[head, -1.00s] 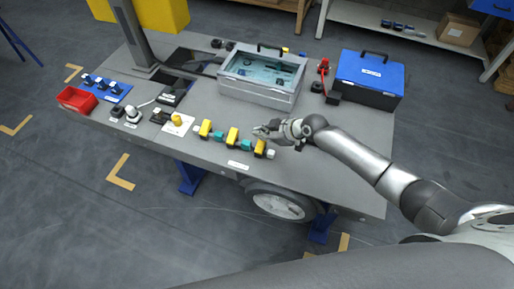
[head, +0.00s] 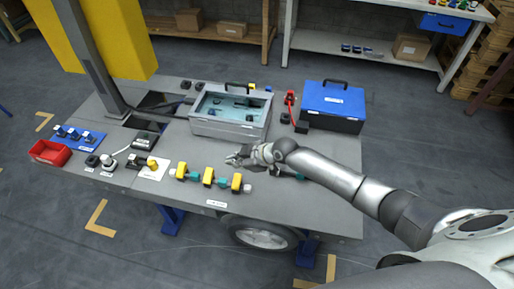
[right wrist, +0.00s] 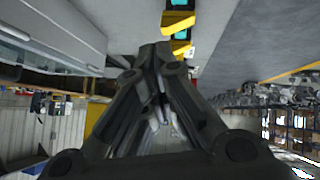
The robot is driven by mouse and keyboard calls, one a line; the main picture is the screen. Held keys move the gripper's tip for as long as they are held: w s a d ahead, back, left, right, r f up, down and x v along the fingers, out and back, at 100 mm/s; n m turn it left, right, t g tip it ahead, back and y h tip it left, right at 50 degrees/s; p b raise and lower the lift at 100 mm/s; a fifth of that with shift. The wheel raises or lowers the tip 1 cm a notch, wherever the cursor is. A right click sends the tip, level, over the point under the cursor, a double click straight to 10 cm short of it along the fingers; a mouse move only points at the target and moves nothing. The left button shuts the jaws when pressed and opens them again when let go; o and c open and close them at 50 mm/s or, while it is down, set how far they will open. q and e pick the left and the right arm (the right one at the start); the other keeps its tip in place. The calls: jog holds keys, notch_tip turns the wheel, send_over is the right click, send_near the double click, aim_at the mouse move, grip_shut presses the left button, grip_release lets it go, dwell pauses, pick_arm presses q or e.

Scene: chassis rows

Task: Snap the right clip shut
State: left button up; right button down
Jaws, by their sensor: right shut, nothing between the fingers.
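A row of yellow clip-like blocks lies near the bench's front edge: a left one (head: 181,171), a middle one (head: 208,177) and a right one (head: 237,183). Teal pieces (head: 222,182) sit between them. Whether the right one is open or closed is too small to tell. My right gripper (head: 235,158) is shut and empty, just behind and above the right block, apart from it. In the right wrist view its closed fingers (right wrist: 155,52) point toward the row, where yellow (right wrist: 178,20) and teal parts show beyond the tips. My left gripper is not in view.
A grey case with a clear lid (head: 222,131) stands behind the row, with a blue toolbox (head: 331,122) to its right. A red tray (head: 50,152) and blue rack sit at the left. A white label (head: 216,203) lies in front. The bench's front right is clear.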

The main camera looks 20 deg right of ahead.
jog(key=w+d+b+v, duration=0.1)
jog(key=b+v, duration=0.1)
jog(key=v, duration=0.7)
jog(key=shift+d+r, duration=0.25)
jog(key=shift+r, duration=0.1)
